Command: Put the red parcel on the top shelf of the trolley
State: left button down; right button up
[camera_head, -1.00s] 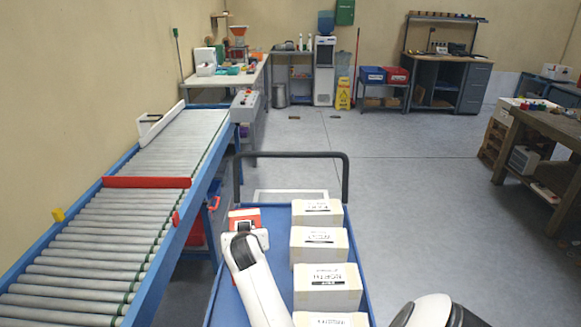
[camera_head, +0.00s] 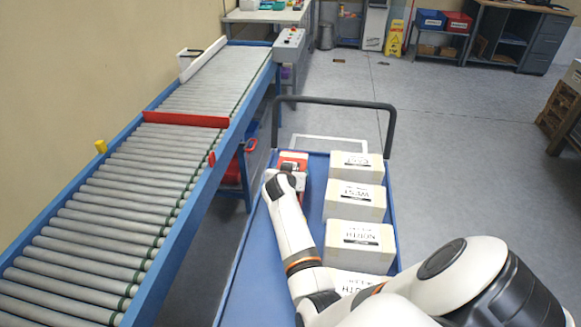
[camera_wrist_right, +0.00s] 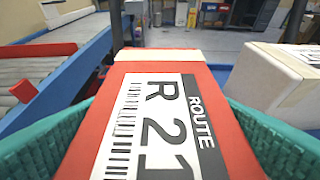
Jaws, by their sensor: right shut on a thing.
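The red parcel (camera_head: 293,158) is at the far left part of the trolley's blue top shelf (camera_head: 255,272) in the head view. In the right wrist view the red parcel (camera_wrist_right: 190,62) fills the middle, with a white "ROUTE R 21" label facing the camera. My right gripper (camera_head: 287,172) is at the parcel's near side, and its teal finger pads (camera_wrist_right: 165,135) lie along both sides of it, shut on it. Whether the parcel rests on the shelf or hangs just above it, I cannot tell. My left gripper is not in view.
White labelled boxes (camera_head: 355,203) stand in a row along the right of the shelf, close to the parcel. The trolley's dark handle (camera_head: 391,130) rises at the far end. A roller conveyor (camera_head: 130,190) with a red bar (camera_head: 185,119) runs along the left.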

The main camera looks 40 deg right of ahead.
jog(key=shift+f, duration=0.45)
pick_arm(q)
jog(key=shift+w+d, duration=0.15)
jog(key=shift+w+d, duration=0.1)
pick_arm(e)
jog(key=o, duration=1.3)
jog(key=shift+f, duration=0.1)
